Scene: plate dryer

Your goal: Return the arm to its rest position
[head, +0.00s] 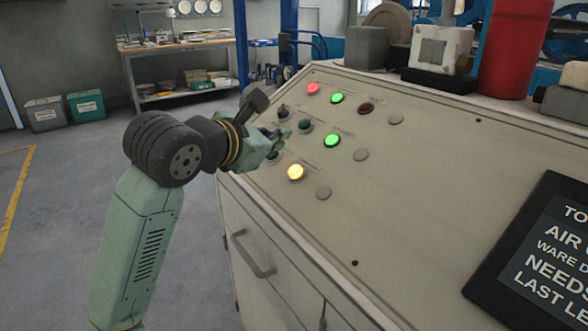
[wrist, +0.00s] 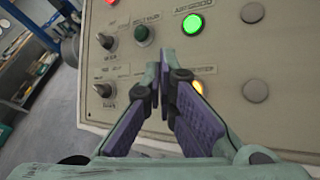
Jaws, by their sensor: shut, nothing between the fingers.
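My green arm reaches up from the lower left in the head view. My gripper (head: 280,137) is at the left part of the sloped control panel (head: 400,215), close to its knobs and buttons. In the wrist view my gripper (wrist: 160,70) shows its purple-padded fingers with the tips together and nothing between them. The tips lie in front of the panel, between a black knob (wrist: 103,90) and a lit yellow button (wrist: 197,86). I cannot tell whether they touch the panel.
A green button (head: 332,140), a yellow button (head: 296,172) and a red button (head: 312,89) are lit on the panel. A dark sign (head: 540,260) lies at the right. A red cylinder (head: 514,45) stands behind. Open floor (head: 50,240) lies left of the cabinet.

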